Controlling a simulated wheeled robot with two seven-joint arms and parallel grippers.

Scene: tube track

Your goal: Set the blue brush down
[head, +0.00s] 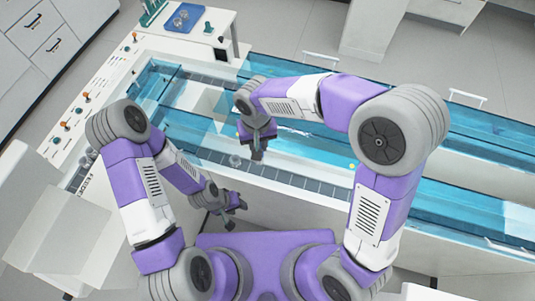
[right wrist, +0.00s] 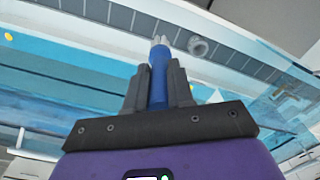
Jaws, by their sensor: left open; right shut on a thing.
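The blue brush (right wrist: 158,80) stands between the two dark fingers of my right gripper (right wrist: 158,82) in the right wrist view, its pale tip pointing away from the gripper. My right gripper also shows in the head view (head: 258,146), over the near side of the blue water tank. It is shut on the brush. I cannot make the brush out clearly in the head view. The tip appears over the tank's near ledge (right wrist: 115,15), but I cannot tell whether it touches. My left gripper (head: 234,203) is open and empty, in front of the tank's near wall.
A small round grey object (head: 235,160) is by the near ledge; it also shows beside the brush tip in the right wrist view (right wrist: 198,45). The long tank (head: 300,143) has clear walls. A white side table (head: 215,40) with a blue tray (head: 184,17) stands at the back left.

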